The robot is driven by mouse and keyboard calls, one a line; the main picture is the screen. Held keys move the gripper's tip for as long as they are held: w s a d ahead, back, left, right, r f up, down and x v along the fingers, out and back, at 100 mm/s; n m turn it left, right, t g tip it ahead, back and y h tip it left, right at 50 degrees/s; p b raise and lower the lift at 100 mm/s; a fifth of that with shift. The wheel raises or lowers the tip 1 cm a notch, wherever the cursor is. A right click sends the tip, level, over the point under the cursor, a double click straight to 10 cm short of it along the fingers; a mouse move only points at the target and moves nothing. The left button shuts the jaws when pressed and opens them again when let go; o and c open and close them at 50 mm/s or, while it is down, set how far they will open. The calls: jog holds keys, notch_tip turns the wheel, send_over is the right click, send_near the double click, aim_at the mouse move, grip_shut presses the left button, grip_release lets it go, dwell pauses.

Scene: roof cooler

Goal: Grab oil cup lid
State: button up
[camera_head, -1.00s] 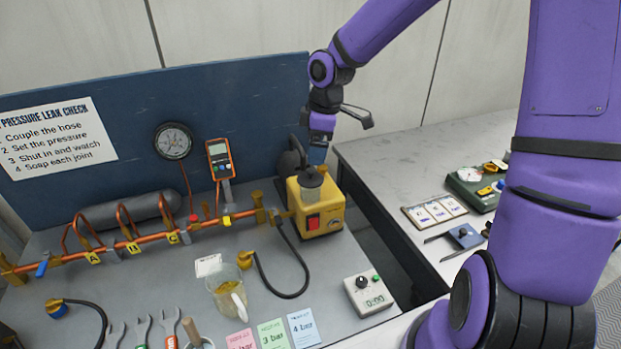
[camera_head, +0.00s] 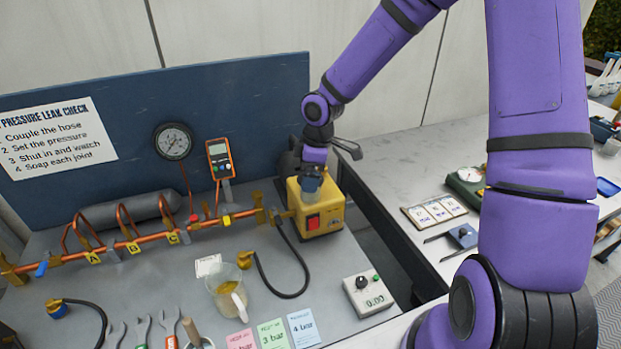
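The yellow pump unit (camera_head: 330,216) with a red switch stands at the right end of the copper pipe rig. Its clear oil cup (camera_head: 309,197) sits on top, mostly hidden now by my gripper. My gripper (camera_head: 312,180) points down right over the cup, with its fingers at the cup's top. The dark lid is hidden behind the gripper. I cannot tell whether the fingers are open or closed on the lid.
The blue back panel (camera_head: 100,110) stands behind the rig, with a round gauge (camera_head: 174,141) and an orange meter (camera_head: 219,160). A jug (camera_head: 226,292), a black hose (camera_head: 287,294) and a timer box (camera_head: 368,293) are in front. A gap separates the bench from the right table (camera_head: 400,160).

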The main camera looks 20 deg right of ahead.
jog(key=c, duration=0.9)
jog(key=shift+r, duration=0.1)
jog(key=shift+r, duration=0.6)
notch_tip(320, 180, up, 2)
jog(key=shift+d+r, duration=0.15)
jog(key=shift+r, duration=0.1)
jog(key=s+d, duration=0.3)
jog(key=d, duration=0.1)
jog(key=s+d, duration=0.3)
jog(key=s+d+r, duration=0.1)
jog(key=s+d, duration=0.3)
jog(key=shift+s+d, duration=0.1)
jog(key=shift+d, duration=0.25)
